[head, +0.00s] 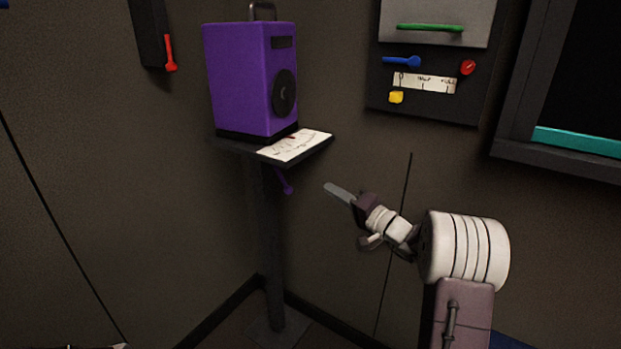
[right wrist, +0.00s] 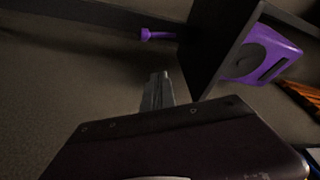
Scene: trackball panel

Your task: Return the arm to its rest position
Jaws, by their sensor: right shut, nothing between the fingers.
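My right gripper (head: 338,191) is in the head view, to the right of a stand and a little below its shelf. Its fingers are shut with nothing between them, pointing up and left. In the right wrist view its fingertips (right wrist: 158,88) are together against the bare wall, apart from the shelf. My right arm comes up from the lower right of the head view. My left gripper is not in view.
A purple box (head: 250,80) with a dark disc stands on the shelf (head: 318,150) beside a paper. A purple lever (head: 285,182) hangs under the shelf. A control panel (head: 430,100) and a dark framed screen (head: 580,90) are on the right wall.

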